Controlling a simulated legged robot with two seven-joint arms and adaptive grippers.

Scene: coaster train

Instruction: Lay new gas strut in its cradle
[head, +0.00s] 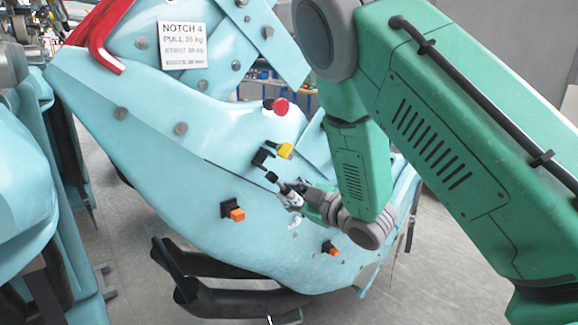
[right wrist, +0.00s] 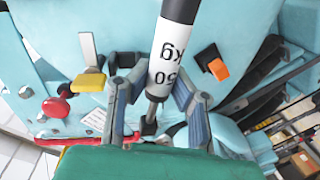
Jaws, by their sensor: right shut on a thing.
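The gas strut (right wrist: 165,60) has a black body, a white band reading "50 kg" and a thin rod. My right gripper (right wrist: 156,105) is shut on it near the band's rod end in the right wrist view. In the head view, my right gripper (head: 290,192) holds it close in front of the light blue panel; the strut looks small and partly hidden there. Black brackets with orange tabs (head: 237,214) (head: 330,248) and one with a yellow tab (head: 285,150) are on the panel. I cannot tell which form the cradle, or whether the strut touches any. My left gripper is out of view.
A red knob (head: 281,106) stands out from the panel above the yellow tab. A "NOTCH 4" sign (head: 183,45) and red bent bars (head: 98,38) are at the upper left. Black curved bars (head: 225,275) lie below the panel. Grey floor shows at the lower left.

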